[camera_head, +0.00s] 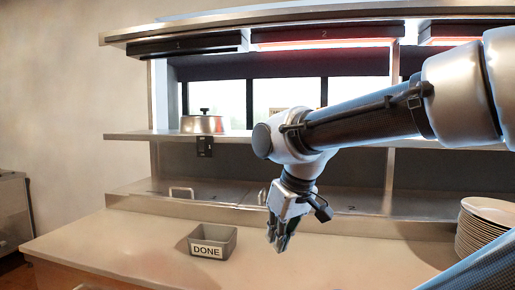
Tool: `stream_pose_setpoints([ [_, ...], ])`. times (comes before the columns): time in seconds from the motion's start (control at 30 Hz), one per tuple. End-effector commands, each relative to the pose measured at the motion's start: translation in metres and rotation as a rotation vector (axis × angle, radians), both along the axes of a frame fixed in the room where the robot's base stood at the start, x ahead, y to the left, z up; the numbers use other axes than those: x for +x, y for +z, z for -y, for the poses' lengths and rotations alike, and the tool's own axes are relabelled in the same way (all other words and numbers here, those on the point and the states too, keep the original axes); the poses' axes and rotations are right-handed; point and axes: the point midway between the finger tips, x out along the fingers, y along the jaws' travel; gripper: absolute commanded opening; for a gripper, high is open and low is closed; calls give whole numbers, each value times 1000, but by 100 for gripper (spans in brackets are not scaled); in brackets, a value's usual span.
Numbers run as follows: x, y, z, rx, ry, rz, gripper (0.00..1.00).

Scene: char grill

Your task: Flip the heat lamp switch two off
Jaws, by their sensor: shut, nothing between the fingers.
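The heat lamp marked 2 (323,34) hangs under the top shelf in the upper middle, with a red glow along its underside. The lamp marked 1 (187,44) to its left is dark. A small black switch box (204,146) sits on the front edge of the middle shelf, below lamp 1. I see no switch box below lamp 2; my arm covers part of that shelf edge. My gripper (279,246) points down, shut and empty, in front of the lower cabinet and above the counter, well below the shelf.
A lidded metal pot (202,124) stands on the middle shelf (140,136). A grey bin labelled DONE (213,254) sits on the counter (120,248), left of my gripper. A stack of plates (486,228) stands at the right. The counter's left part is clear.

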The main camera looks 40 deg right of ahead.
Motion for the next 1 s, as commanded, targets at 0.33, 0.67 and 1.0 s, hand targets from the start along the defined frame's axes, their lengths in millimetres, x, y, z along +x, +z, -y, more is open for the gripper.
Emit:
stream_pose_setpoints([
  [0.33,5,5,4,-32,39,3,0],
  [0.67,127,102,86,-756,914,-106,0],
  [1.0,254,188,144,-1368,1804,-556,0],
])
